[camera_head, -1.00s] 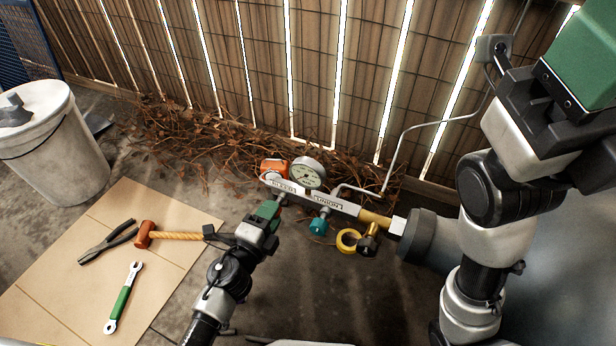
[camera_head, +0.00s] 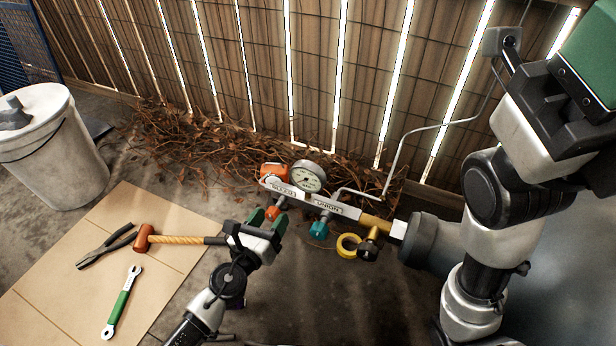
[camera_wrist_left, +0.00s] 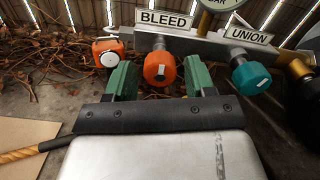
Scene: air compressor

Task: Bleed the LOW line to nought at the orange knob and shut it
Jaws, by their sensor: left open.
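The orange knob (camera_head: 274,213) hangs under the BLEED label (camera_head: 282,189) on the pale manifold bar. In the left wrist view, the knob (camera_wrist_left: 159,68) shows a white mark on its face. My left gripper (camera_head: 269,217) is open, its green fingers (camera_wrist_left: 160,80) one to each side of the knob in that view. In the head view it stands just short of the knob, apparently not holding it. The round gauge (camera_head: 308,177) sits above the bar; its needle is too small to read. My right gripper (camera_head: 590,70) is partly cut off at the upper right.
A teal knob (camera_head: 319,229) hangs under the UNION label (camera_head: 328,206), right of the orange knob. Left of it is an orange item (camera_wrist_left: 107,52) with a white round face. A brass fitting with a yellow ring (camera_head: 348,245) is further right. A mallet (camera_head: 180,239) lies on cardboard.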

